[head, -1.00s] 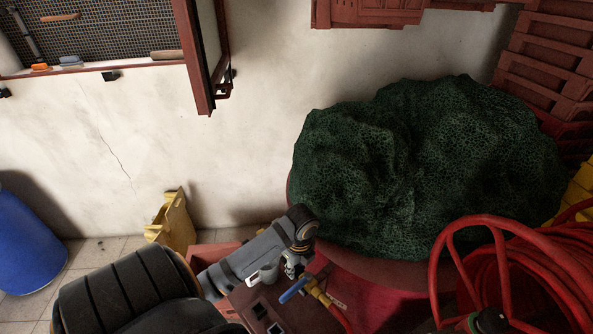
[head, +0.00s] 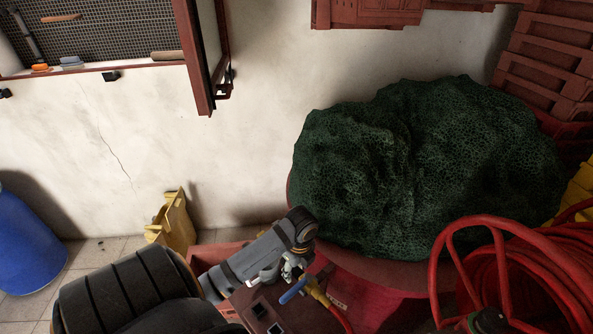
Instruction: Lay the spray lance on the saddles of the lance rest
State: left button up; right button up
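My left gripper (head: 290,272) is at the bottom centre of the head view, small and partly covered by my own arm. Its fingers are close to a yellow fitting with a blue handle (head: 293,291), which joins a red hose. This looks like part of the spray lance, but I cannot tell for sure. I cannot tell whether the fingers touch it or are closed on it. Two small dark pieces on a red surface below may be saddles of the lance rest (head: 260,309); this is unclear. My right gripper is not in view.
A heap of dark green netting (head: 425,165) fills the centre right. A coiled red hose (head: 530,275) stands at the lower right. A blue barrel (head: 28,240) and a yellow stand (head: 173,222) are at the left. A red-framed mesh board (head: 100,35) hangs on the wall.

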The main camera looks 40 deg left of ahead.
pick_arm(q)
jog(key=shift+r, duration=0.25)
jog(key=r, duration=0.7)
jog(key=shift+d, duration=0.2)
jog(key=shift+s, duration=0.1)
